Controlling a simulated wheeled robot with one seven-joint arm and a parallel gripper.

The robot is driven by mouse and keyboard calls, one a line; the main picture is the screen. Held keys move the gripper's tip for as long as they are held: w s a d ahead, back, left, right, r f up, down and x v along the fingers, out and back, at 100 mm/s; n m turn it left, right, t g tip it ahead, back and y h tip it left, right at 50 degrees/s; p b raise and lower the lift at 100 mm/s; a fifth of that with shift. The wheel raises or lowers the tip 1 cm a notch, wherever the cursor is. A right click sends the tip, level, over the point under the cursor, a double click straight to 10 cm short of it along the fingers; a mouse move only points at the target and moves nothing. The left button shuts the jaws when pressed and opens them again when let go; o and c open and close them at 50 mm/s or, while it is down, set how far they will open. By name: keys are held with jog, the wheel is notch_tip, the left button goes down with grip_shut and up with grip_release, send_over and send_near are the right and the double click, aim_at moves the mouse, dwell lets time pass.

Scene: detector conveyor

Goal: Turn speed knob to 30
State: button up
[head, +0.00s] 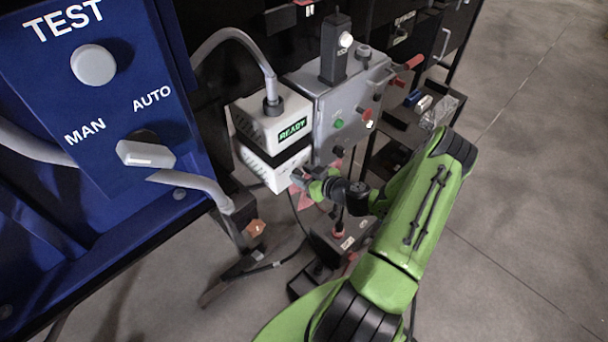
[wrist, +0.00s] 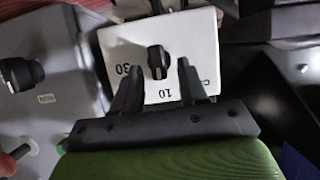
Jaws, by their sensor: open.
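The speed knob (wrist: 157,60) is a small black knob on a white panel face in the wrist view. Its long side runs nearly up and down the picture, with the lower end toward the printed 10. A 30 is printed to its left, and another mark at the right is partly hidden by a finger. My gripper (wrist: 157,72) is open, with one finger on each side of the knob; contact cannot be told. In the head view my gripper (head: 302,178) is at the lower white box (head: 275,166), and the knob is hidden there.
The upper white box (head: 272,122) has a green READY display and a grey cable. A grey control box (head: 335,105) with buttons stands close behind. A blue panel (head: 110,85) with TEST button and MAN/AUTO switch is at left. Open floor (head: 530,170) lies at right.

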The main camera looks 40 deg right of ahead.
grip_shut()
jog(key=shift+w+d+f+m+t+y+b, duration=0.1)
jog(key=shift+d+f+m+t+y+b, duration=0.25)
jog(key=shift+m+y+b, duration=1.45)
jog(key=shift+s+d+f+m+t+y+b, duration=0.1)
jog(key=shift+d+f+m+t+y+b, duration=0.5)
jog(key=shift+m, duration=2.05)
jog(key=shift+w+d+f+m+t+y+b, duration=0.15)
jog(key=shift+m+y+b, duration=1.25)
jog(key=shift+m, duration=0.85)
jog(key=shift+a+r, duration=0.1)
grip_release()
